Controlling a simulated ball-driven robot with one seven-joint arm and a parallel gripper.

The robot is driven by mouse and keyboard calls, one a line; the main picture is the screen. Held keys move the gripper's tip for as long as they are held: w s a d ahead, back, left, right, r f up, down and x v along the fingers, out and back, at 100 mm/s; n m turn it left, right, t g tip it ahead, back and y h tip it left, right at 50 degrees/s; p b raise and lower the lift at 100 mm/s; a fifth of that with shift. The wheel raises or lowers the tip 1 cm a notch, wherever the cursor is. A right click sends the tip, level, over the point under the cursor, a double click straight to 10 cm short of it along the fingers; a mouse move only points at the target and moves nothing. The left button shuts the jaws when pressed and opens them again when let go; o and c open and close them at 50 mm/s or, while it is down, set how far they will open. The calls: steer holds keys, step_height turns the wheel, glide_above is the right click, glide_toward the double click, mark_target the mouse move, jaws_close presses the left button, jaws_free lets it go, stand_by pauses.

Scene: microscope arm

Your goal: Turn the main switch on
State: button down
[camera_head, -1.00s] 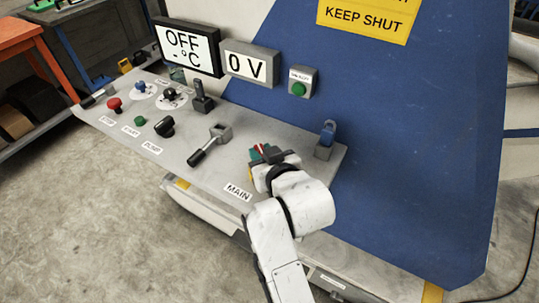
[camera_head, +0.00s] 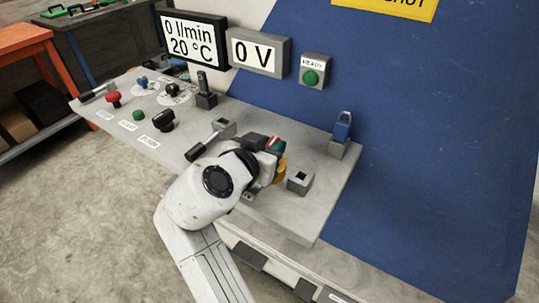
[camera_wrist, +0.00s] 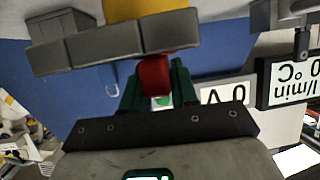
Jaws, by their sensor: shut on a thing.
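The main switch has a red handle (camera_wrist: 153,77) and a yellow part, which shows in the head view (camera_head: 280,172). My gripper (camera_head: 272,147) is at the switch on the grey console, with its green fingers closed around the red handle. In the wrist view the red handle sits between the green fingers, with the yellow part at the top edge. My wrist and arm hide much of the switch and the MAIN label. The display (camera_head: 193,40) reads 0 l/min and 20 °C, and the voltage display (camera_head: 258,52) reads 0 V.
A green READY lamp (camera_head: 310,77) is on the wall.

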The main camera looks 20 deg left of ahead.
steer(key=shift+m+h+b, duration=0.45)
steer(key=shift+m+h, duration=0.05)
steer(key=shift+h, duration=0.1)
steer(key=shift+f, duration=0.1)
steer(key=c, duration=1)
jaws_free()
steer(key=shift+o, duration=0.2)
steer(key=v, duration=1)
steer(key=shift+s+a+r, duration=0.2)
steer(key=shift+s+r, duration=0.1)
